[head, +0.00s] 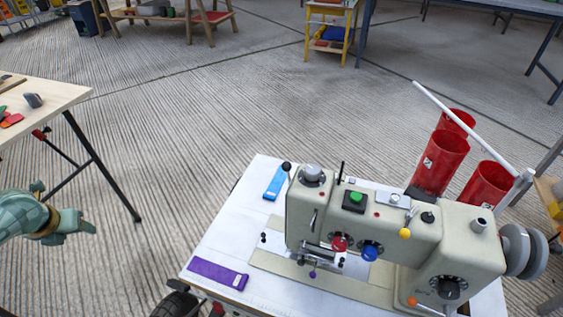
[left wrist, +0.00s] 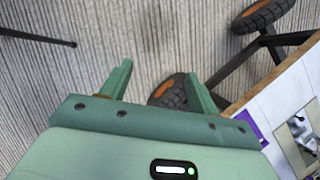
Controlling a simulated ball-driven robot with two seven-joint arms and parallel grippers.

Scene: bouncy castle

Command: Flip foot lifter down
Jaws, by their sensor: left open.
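A cream sewing machine (head: 370,213) stands on a white-topped table (head: 220,245) at the lower right in the head view. My left gripper (head: 85,228) is at the far left, well apart from the machine. In the left wrist view its two fingers (left wrist: 158,75) are open with nothing between them. My right gripper is not in view.
A purple strip (head: 217,274) and a blue strip (head: 276,183) lie on the white tabletop. Red thread cones (head: 440,160) stand behind the machine. A wooden table (head: 45,105) is at the left. The floor between the tables is clear. Black wheels (left wrist: 172,92) show below my left gripper.

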